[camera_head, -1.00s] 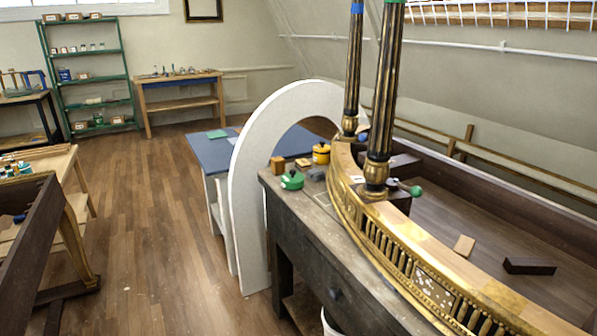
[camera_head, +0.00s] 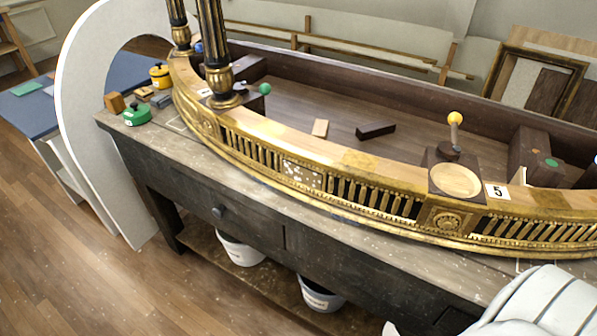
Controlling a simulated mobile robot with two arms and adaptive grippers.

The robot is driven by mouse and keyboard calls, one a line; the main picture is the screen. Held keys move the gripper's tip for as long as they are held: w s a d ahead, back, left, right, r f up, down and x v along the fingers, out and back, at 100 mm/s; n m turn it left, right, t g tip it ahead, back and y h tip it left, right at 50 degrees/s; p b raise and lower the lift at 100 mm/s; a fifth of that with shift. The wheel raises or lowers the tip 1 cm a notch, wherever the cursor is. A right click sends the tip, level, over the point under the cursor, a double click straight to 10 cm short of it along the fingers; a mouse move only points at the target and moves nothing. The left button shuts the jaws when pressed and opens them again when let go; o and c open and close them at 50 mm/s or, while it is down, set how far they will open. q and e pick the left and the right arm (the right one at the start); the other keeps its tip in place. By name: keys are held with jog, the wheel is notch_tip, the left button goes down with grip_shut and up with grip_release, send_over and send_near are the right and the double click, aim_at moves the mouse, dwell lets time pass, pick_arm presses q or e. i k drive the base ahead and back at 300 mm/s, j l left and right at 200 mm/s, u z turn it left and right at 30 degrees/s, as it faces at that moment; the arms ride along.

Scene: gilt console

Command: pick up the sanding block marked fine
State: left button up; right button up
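No marking that reads "fine" can be made out on any block at this size. At the left end of the dark workbench (camera_head: 165,150) stand a brown block (camera_head: 114,103), a small tan block (camera_head: 143,92) and a grey block (camera_head: 161,100), close together. Inside the curved gilt console (camera_head: 262,146), a light wooden block (camera_head: 320,128) and a dark brown block (camera_head: 375,131) lie apart on the brown floor. Neither of my grippers shows in the head view.
A green container (camera_head: 137,116) and a yellow one (camera_head: 159,76) stand beside the small blocks. A tall white arch (camera_head: 82,140) is left of the bench. A round wooden dish (camera_head: 455,181) sits on the gilt rail. White buckets (camera_head: 241,250) are underneath.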

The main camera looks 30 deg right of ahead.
aim_at(144, 95)
jog(key=i+j+z, duration=0.1)
jog(key=i+j, duration=0.55)
jog(key=i+j+z, duration=0.1)
jog(key=i+j, duration=0.55)
jog(key=j, duration=0.15)
